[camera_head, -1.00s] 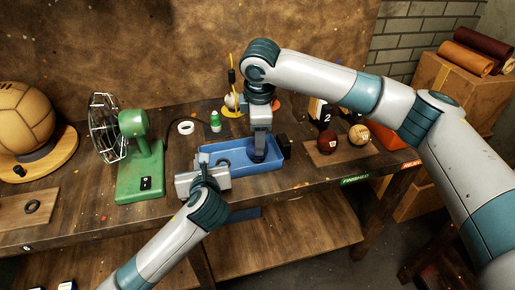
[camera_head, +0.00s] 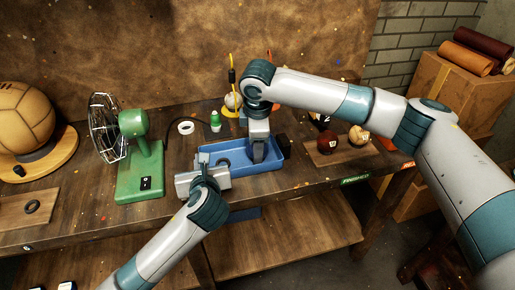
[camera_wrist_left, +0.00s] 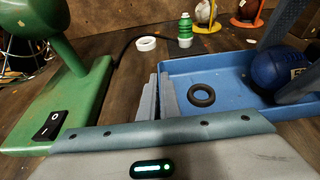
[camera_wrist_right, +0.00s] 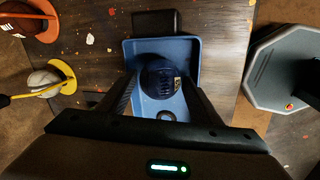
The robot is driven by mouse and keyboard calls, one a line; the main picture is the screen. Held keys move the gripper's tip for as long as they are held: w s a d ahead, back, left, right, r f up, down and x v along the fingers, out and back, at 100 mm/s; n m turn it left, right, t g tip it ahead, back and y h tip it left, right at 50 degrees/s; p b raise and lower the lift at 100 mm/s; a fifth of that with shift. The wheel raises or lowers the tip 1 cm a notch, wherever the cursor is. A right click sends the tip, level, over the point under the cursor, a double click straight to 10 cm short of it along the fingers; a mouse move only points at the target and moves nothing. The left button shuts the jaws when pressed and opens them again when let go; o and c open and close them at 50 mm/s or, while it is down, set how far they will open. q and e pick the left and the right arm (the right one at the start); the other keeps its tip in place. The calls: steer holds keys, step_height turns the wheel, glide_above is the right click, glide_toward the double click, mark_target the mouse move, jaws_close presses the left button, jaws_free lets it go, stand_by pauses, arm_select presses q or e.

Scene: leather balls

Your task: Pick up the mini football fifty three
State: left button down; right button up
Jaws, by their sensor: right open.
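A small dark blue ball (camera_wrist_right: 158,80) with a pale printed label sits in the blue tray (camera_wrist_right: 190,50). It also shows in the left wrist view (camera_wrist_left: 276,68), partly hidden by my right gripper's fingers. The label is too small to read surely. My right gripper (camera_wrist_right: 163,92) is open, pointing down into the tray, with one finger on each side of the ball. In the head view my right gripper (camera_head: 258,153) hides the ball. My left gripper (camera_wrist_left: 160,95) is shut and empty, beside the tray's left edge.
A black ring (camera_wrist_left: 201,94) lies in the tray. Two small balls, dark red (camera_head: 327,144) and tan (camera_head: 358,136), sit on a board at right.

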steer(key=c, duration=0.8)
steer(key=shift+r, duration=0.15)
steer(key=shift+c, duration=0.2)
steer(key=v, duration=0.3)
steer(key=w+v, duration=0.1)
steer(key=v, duration=0.2)
steer(key=w+v, duration=0.1)
steer(key=v, duration=0.2)
steer(key=shift+r, duration=0.5)
arm_select(q)
steer(key=c, duration=1.9)
jaws_free()
